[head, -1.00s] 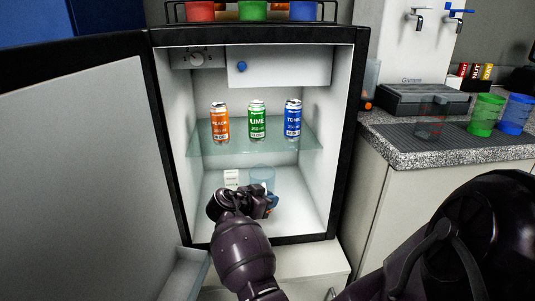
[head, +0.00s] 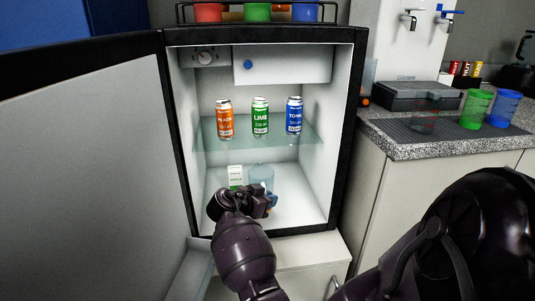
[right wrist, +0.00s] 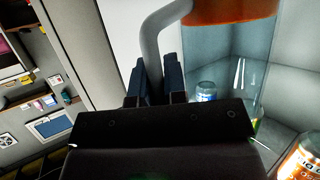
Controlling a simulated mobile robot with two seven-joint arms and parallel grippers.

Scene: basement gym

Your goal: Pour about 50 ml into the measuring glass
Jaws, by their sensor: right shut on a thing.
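My right gripper (head: 266,197) is inside the open fridge, low in front of a clear bluish jug (head: 262,176). In the right wrist view its dark fingers (right wrist: 158,80) are shut on the jug's grey handle (right wrist: 151,40). The jug's clear wall (right wrist: 225,62) shows beside them, with an orange band at the picture's top; I cannot tell whether that is liquid or a lid. The measuring glass (head: 424,122), clear with red marks, stands on the dark counter grille at the right. My left gripper is not in view.
Orange, green and blue cans (head: 260,116) stand on the glass shelf (head: 215,143) above the jug. A small white carton (head: 235,176) is left of it. The fridge door (head: 85,165) is open left. Green (head: 475,108) and blue cups (head: 503,108) stand right of the measuring glass.

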